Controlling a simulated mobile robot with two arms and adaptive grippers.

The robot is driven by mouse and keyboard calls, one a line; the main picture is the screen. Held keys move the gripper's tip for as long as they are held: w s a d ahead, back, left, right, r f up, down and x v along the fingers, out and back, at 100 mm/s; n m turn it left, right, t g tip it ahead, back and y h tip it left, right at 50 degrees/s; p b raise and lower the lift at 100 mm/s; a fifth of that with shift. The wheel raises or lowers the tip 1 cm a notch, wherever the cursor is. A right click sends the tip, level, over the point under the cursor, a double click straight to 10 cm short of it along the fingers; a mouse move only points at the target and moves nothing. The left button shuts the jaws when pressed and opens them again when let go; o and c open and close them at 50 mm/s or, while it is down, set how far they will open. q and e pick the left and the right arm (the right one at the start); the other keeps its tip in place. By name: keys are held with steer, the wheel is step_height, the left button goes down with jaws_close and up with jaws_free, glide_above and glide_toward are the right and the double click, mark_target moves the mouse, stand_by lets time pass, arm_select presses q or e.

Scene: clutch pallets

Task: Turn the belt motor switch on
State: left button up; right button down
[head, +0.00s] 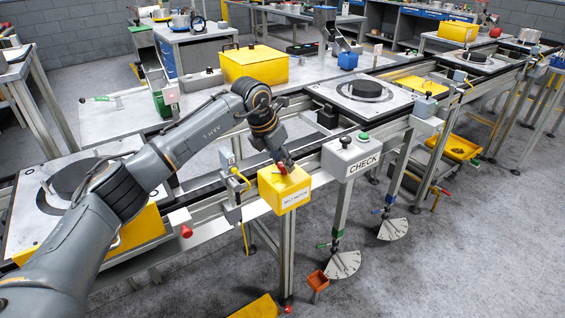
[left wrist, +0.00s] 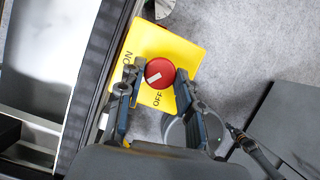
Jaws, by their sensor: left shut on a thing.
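The yellow belt motor box (head: 285,189) is mounted on the front rail of the conveyor. In the left wrist view its yellow top plate (left wrist: 186,47) carries the words ON and OFF and a round red knob (left wrist: 160,71) with a white mark. The mark lies on the knob's lower left, and I cannot tell exactly which word it faces. My left gripper (head: 284,168) reaches down onto the box top. It also shows in the left wrist view (left wrist: 156,87), with its fingers on either side of the knob, shut on it.
A grey CHECK box (head: 351,157) with buttons stands close to the right of the yellow box. The conveyor (head: 210,188) runs behind. The floor in front is mostly clear.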

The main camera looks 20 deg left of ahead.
arm_select(q)
steer(key=m+h, duration=0.1)
steer(key=m, duration=0.1)
steer(key=m+g, duration=0.1)
steer(key=m, duration=0.2)
steer(key=shift+w+a+r+m+g+h, duration=0.1)
steer(key=shift+w+a+m+g+h, duration=0.1)
steer(key=shift+m+g+h, duration=0.15)
steer(key=m+g, duration=0.1)
steer(key=m, duration=0.3)
steer(key=shift+w+m+g+h, duration=0.15)
steer(key=shift+m+g+h, duration=0.1)
steer(key=shift+m+g, duration=0.1)
steer(key=shift+p, duration=0.3)
steer(key=o, duration=1.1)
steer(key=shift+o, duration=0.2)
steer(key=v, duration=1.2)
